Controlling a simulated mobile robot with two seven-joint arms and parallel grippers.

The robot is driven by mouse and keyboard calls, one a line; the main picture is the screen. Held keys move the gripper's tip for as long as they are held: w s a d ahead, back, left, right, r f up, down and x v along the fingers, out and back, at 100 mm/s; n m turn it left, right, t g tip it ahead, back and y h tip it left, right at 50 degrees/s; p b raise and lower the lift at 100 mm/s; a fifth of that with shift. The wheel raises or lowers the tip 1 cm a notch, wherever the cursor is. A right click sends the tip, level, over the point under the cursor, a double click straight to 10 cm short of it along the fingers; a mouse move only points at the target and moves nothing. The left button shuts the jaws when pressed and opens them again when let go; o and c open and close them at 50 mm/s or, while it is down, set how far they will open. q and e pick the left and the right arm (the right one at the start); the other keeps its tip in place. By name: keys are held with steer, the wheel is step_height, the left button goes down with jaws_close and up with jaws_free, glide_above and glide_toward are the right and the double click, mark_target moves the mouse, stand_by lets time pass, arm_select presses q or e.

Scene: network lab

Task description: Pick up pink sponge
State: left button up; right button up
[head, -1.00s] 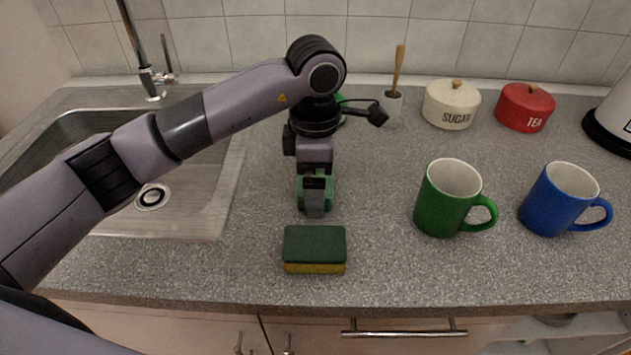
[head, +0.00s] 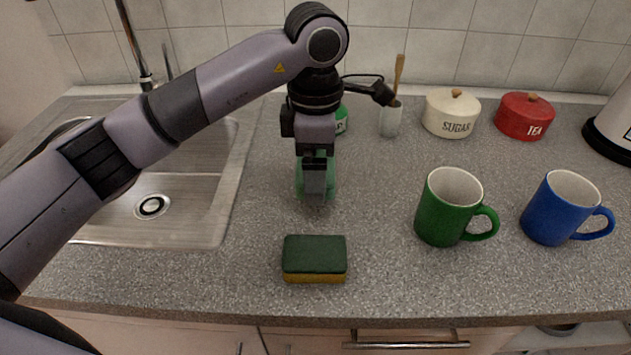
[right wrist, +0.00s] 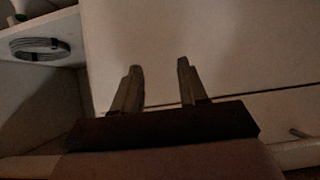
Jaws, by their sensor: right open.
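No pink sponge shows in these views. A sponge with a dark green top and a yellow lower layer (head: 314,258) lies flat near the counter's front edge in the head view. My left gripper (head: 315,180) points down behind it, apart from it. A pale green object (head: 300,178) shows on both sides of its front finger and seems held between the fingers; most of it is hidden. My right gripper (right wrist: 158,85) is open and empty in the right wrist view, in front of pale cabinet fronts.
A green mug (head: 438,222) and a blue mug (head: 550,215) stand to the right. Sugar (head: 450,116) and tea (head: 523,120) canisters stand at the back. A sink (head: 195,205) is at left. The counter between sponge and green mug is clear.

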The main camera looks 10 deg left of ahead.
arm_select(q)
step_height(320, 180, up, 15)
steer(key=p, duration=0.1)
stand_by(0.3)
steer(key=shift+r, duration=0.1)
steer(key=o, duration=0.4)
steer(key=shift+c, duration=1.2)
